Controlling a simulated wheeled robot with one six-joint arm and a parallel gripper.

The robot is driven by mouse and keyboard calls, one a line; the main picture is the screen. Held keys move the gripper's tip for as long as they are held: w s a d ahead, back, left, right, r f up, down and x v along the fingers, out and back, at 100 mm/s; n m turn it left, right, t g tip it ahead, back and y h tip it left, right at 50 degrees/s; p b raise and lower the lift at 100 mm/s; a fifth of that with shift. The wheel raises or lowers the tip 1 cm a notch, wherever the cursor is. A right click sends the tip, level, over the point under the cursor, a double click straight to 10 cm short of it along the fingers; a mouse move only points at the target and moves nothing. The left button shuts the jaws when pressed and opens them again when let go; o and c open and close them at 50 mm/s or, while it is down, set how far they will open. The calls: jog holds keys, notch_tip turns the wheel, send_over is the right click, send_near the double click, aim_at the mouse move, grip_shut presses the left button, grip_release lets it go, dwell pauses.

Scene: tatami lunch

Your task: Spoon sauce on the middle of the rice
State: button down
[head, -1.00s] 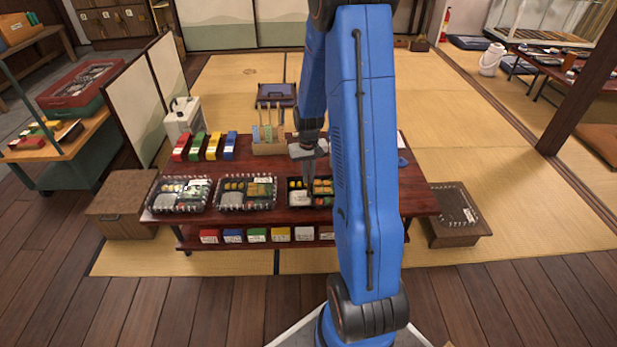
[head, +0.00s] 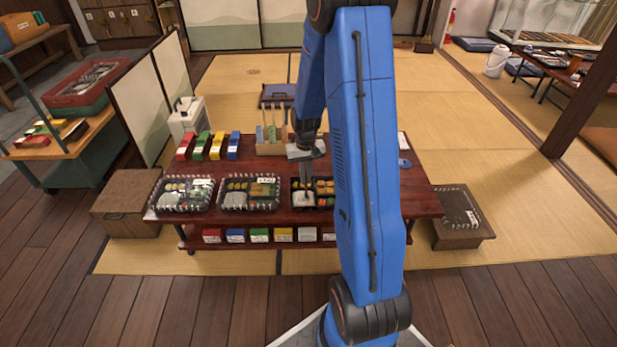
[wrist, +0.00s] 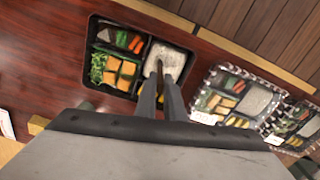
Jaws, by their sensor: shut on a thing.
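The open black lunch box (head: 293,206) stands at the front of the dark red table, partly behind my arm. Its white rice (head: 303,199) fills the near left compartment; in the wrist view the rice (wrist: 168,55) is at the box's upper right. My gripper (head: 308,176) points down over the rice. In the wrist view my gripper (wrist: 161,88) is shut on a thin, spoon-like thing (wrist: 159,66) whose end reaches the rice area. I cannot tell whether it touches the rice. I see no sauce clearly on it or on the rice.
Two packed lunch boxes with clear covers (head: 250,193) (head: 182,194) stand to the left. A wooden holder with upright sticks (head: 270,144) and several coloured boxes (head: 210,147) stand behind. Small boxes line the lower shelf. The table's right end is partly clear.

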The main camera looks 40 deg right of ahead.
jog(key=shift+w+a, duration=0.1)
dwell(0.3)
jog(key=shift+w+a+r, duration=0.1)
jog(key=shift+w+a, duration=0.45)
jog(key=shift+a, duration=0.25)
jog(key=shift+a, duration=0.15)
jog(key=shift+w+a, duration=0.55)
jog(key=shift+a, duration=0.2)
jog(key=shift+w+d, duration=0.2)
jog(key=shift+w, duration=0.2)
dwell(0.7)
jog(key=shift+s+d, duration=0.1)
jog(key=shift+d, duration=0.05)
jog(key=shift+s+d, duration=0.5)
jog(key=shift+d, duration=0.3)
jog(key=shift+s+d, duration=0.1)
jog(key=shift+d, duration=0.05)
jog(key=shift+s+d, duration=0.5)
jog(key=shift+d, duration=0.25)
